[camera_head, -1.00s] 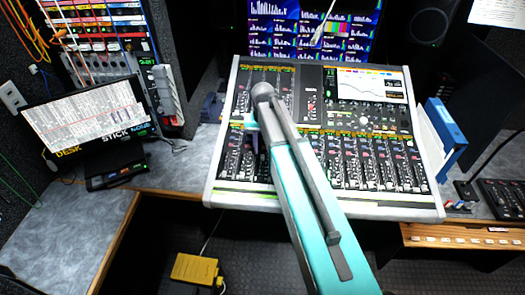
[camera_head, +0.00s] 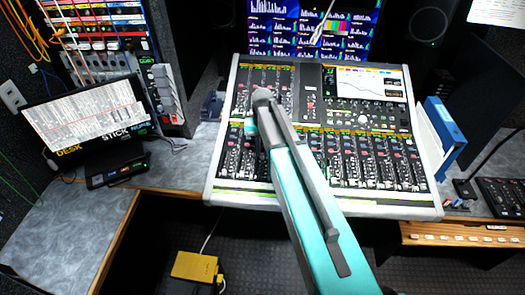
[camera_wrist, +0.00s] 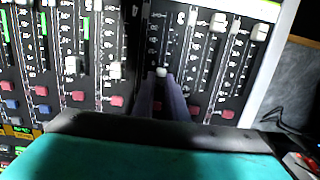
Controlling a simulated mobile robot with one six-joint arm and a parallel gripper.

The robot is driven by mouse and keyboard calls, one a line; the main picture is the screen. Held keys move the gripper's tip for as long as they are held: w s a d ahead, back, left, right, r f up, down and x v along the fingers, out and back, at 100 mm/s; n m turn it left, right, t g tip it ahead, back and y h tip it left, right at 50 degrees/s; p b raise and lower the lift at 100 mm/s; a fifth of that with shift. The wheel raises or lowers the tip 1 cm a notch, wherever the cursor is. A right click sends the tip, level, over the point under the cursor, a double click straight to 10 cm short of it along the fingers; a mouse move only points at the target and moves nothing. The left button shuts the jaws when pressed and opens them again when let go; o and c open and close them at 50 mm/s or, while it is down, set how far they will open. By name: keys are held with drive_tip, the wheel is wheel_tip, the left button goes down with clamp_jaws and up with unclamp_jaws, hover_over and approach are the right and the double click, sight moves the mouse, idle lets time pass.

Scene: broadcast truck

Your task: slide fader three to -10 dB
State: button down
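The mixing console (camera_head: 212,190) stands at the middle of the head view, with rows of faders across its face. In the wrist view a white fader cap (camera_wrist: 161,72) sits in its slot at the tips of my gripper (camera_wrist: 161,80). The two dark fingers stand apart, one to each side of the cap, with a gap showing between them. I cannot tell whether they touch it. In the head view my arm covers the gripper and the faders below it. The fader numbers and dB marks are too small to read surely.
Other white fader caps (camera_wrist: 115,70) and red buttons (camera_wrist: 78,96) lie close on both sides of my fingers. A tilted screen (camera_head: 88,118) stands left of the console, and a blue binder (camera_head: 445,125) stands right. Grey desk lies bare at the left.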

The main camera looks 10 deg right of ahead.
drive_tip(key=shift+s+a+f+b, duration=0.2)
drive_tip(key=shift+s+a, duration=0.1)
drive_tip(key=shift+s, duration=0.6)
drive_tip(key=shift+s+a+f+b, duration=0.1)
drive_tip(key=shift+s+a+b, duration=0.15)
drive_tip(key=shift+s, duration=0.6)
drive_tip(key=shift+r, duration=0.1)
drive_tip(key=c, duration=1.8)
unclamp_jaws()
drive_tip(key=shift+o, duration=0.2)
drive_tip(key=shift+r, duration=0.1)
wheel_tip(320, 180, up, 14)
drive_tip(key=b, duration=0.3)
drive_tip(key=shift+f, duration=0.25)
